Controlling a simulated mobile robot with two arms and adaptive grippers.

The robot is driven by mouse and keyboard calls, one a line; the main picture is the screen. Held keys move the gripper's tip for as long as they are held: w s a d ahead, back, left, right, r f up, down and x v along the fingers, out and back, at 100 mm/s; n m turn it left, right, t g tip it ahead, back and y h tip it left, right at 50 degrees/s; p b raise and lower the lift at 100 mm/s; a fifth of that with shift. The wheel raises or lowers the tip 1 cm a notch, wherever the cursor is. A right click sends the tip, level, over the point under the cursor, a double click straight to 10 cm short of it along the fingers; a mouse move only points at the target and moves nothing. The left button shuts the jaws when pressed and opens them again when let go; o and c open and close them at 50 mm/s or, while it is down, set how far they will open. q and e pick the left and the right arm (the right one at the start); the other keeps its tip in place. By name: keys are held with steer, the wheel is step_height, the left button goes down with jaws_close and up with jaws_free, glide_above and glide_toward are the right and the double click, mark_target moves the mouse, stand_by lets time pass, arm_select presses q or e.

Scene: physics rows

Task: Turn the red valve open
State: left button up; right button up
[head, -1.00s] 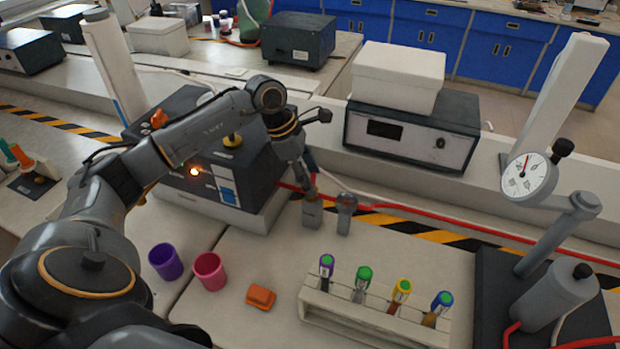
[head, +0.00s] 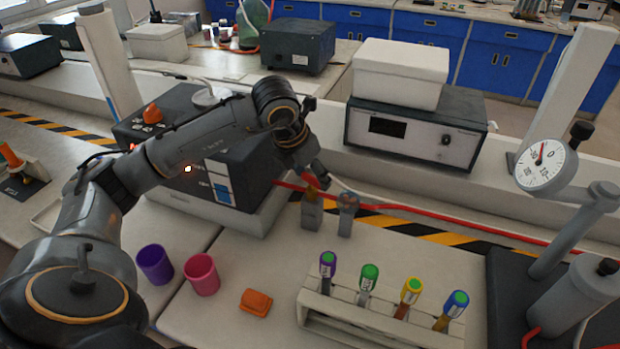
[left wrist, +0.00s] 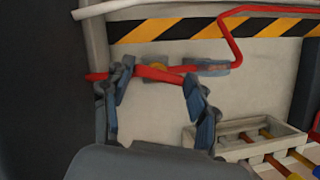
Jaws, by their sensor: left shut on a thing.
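My right gripper is not in view.
A rack (head: 345,315) of capped tubes stands in front, with an orange block (head: 256,302), a pink cup (head: 202,275) and a purple cup (head: 155,264) to its left. A gauge (head: 546,165) stands at right. A red hose (head: 420,212) runs along the bench.

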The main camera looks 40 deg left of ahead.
arm_select(q)
steer(key=shift+d+n+y+b, duration=0.1)
steer(key=shift+n+y+b, duration=0.6)
steer(key=shift+n, duration=1.2)
steer(key=o, duration=1.1)
steer(key=shift+o, duration=0.2)
steer(key=v, duration=1.2)
steer(key=shift+w+r, duration=0.1)
steer(key=shift+w, duration=0.05)
